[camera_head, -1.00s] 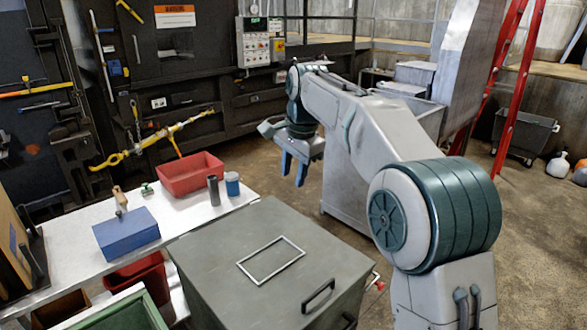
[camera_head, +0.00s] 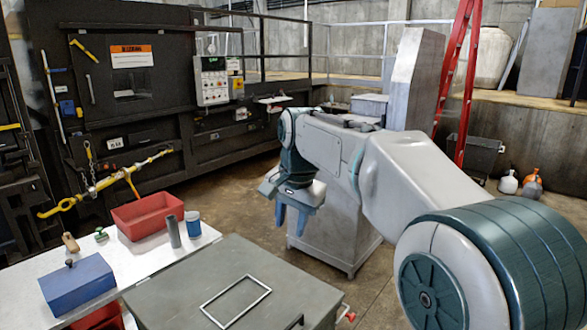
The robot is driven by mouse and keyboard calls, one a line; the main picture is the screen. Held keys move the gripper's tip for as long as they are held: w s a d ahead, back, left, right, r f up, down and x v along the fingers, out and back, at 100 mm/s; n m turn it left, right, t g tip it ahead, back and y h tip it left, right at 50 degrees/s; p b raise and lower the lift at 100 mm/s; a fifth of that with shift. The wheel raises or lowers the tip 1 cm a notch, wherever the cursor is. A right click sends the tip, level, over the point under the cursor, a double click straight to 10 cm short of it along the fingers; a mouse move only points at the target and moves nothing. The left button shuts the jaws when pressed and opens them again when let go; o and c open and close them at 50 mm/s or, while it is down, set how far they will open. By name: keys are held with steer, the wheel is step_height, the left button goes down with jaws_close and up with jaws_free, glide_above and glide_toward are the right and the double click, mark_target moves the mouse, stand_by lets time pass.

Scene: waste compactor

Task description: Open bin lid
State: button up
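A grey-green bin with a flat lid (camera_head: 180,291) stands at the bottom centre, and the lid looks shut. A thin pale rectangular outline lies on its top. A dark handle (camera_head: 297,322) near the lid's front is partly cut off by the picture's lower edge. My gripper (camera_head: 291,220) hangs behind the bin's back right side in the picture, fingers pointing down. Its two blue fingers are apart with nothing between them. It does not appear to touch the lid. The bin's lower body is out of view.
A white table (camera_head: 150,262) at left holds a blue box (camera_head: 78,287), a red tray (camera_head: 148,214) and small cylinders. A grey metal cabinet (camera_head: 335,225) stands behind my arm. A red ladder (camera_head: 459,75) is at back right. Floor (camera_head: 372,290) shows right of the bin.

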steer(key=s+d+f+n+t+b, duration=0.1)
steer(key=s+d+f+n, duration=0.1)
steer(key=s+d+f, duration=0.5)
steer(key=s+d+f+n+h+b, duration=0.15)
steer(key=s+d+f, duration=0.25)
steer(key=s, duration=0.5)
steer(key=s+d+f+n+t+b, duration=0.1)
steer(key=s+d+f+n+b, duration=0.1)
steer(key=s+d+f, duration=0.5)
steer(key=n+g+y+b, duration=0.25)
steer(key=n+b, duration=0.85)
steer(key=n, duration=1.8)
glide_above(292, 324)
steer(key=s+d, duration=0.2)
steer(key=x, duration=0.2)
steer(key=shift+m, duration=0.25)
steer(key=x, duration=0.8)
steer(key=d+x, duration=0.1)
steer(key=x, duration=0.4)
steer(key=shift+s+d+f, duration=0.1)
steer(key=shift+s+f, duration=0.05)
steer(key=shift+s, duration=0.1)
jaws_close()
